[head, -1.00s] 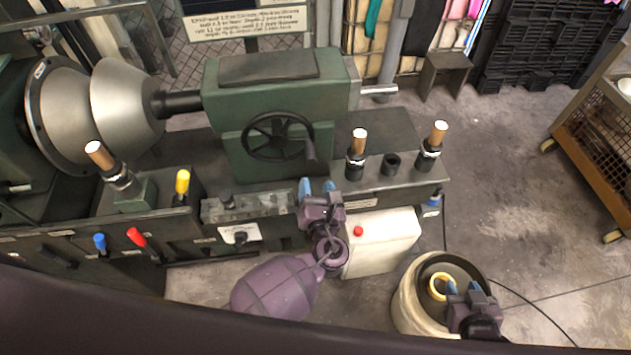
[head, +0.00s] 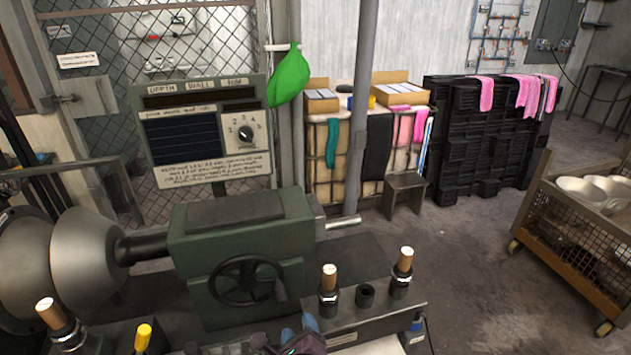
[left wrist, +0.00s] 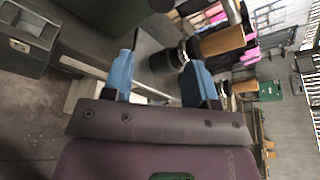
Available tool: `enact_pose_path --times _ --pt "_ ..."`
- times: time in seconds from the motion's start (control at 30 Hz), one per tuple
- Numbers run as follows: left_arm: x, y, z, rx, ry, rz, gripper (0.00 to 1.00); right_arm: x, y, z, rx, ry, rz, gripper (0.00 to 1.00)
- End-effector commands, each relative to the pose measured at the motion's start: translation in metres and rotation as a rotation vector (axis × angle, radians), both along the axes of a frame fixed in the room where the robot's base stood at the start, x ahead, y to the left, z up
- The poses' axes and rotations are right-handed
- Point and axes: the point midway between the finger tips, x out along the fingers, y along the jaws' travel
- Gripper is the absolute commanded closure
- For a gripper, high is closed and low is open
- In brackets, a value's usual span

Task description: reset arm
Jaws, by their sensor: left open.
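My left gripper (head: 300,335) shows at the bottom edge of the head view, in front of the green lathe (head: 235,250). Its blue fingertips point up toward the lathe bed, and most of the arm is cut off. In the left wrist view the two blue fingers (left wrist: 160,82) are spread apart with nothing between them. A wooden-handled post (left wrist: 220,42) of the lathe stands beyond the fingers. My right gripper is outside both current views.
The lathe has a handwheel (head: 247,280), a metal bowl form (head: 88,252) and a control panel (head: 205,130). Black crates (head: 480,135) and a small stool (head: 405,195) stand behind. A cart with bowls (head: 580,220) is at the right. The floor between lathe and cart is clear.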

Motion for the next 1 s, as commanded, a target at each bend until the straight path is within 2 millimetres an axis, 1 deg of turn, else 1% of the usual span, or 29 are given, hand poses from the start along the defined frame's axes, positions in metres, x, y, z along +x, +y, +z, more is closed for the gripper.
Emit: enact_pose_path --times 0.03,0.17,0.2,0.27,0.3,0.37,0.4,0.47,0.5,0.57,0.6,0.67,0.7,0.77,0.8,0.9,1.0 --pt "0.000 0.004 -0.001 -0.163 0.022 0.021 0.47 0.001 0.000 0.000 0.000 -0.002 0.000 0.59" --pt "-0.003 0.016 -0.004 -0.622 0.086 0.101 0.47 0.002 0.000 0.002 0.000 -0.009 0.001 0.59" --pt "-0.006 0.022 -0.005 -0.762 0.105 0.133 0.47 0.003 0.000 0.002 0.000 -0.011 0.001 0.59" --pt "-0.010 0.031 -0.006 -0.967 0.128 0.184 0.47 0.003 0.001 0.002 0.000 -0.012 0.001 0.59" --pt "-0.014 0.038 -0.006 -1.103 0.141 0.221 0.47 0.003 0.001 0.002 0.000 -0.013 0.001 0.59" --pt "-0.020 0.051 -0.006 -1.300 0.156 0.280 0.47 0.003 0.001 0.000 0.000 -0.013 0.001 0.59" --pt "-0.025 0.061 -0.006 -1.428 0.163 0.320 0.47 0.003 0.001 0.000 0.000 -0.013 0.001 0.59" --pt "-0.034 0.078 -0.006 -1.615 0.167 0.383 0.47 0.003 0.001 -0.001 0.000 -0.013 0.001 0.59" --pt "-0.041 0.091 -0.005 -1.733 0.164 0.426 0.47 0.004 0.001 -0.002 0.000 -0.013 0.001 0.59" --pt "-0.055 0.113 -0.006 -1.900 0.153 0.492 0.47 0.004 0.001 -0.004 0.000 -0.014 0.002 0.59" --pt "-0.065 0.129 -0.006 -2.004 0.138 0.536 0.47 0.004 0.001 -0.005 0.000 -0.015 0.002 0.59" --pt "-0.083 0.157 -0.009 -2.121 0.108 0.600 0.47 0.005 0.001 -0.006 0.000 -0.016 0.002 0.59" --pt "-0.096 0.173 -0.011 -2.167 0.088 0.635 0.47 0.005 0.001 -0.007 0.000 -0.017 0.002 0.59" --pt "-0.116 0.196 -0.016 -2.197 0.058 0.686 0.47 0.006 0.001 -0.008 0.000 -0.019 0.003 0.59" --pt "-0.128 0.209 -0.021 -2.198 0.043 0.722 0.47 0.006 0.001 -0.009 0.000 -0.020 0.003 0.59" --pt "-0.157 0.233 -0.036 -2.168 0.014 0.796 0.47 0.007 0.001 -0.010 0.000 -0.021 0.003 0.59" --pt "-0.178 0.241 -0.049 -2.146 0.015 0.848 0.47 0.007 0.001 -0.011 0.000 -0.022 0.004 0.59"
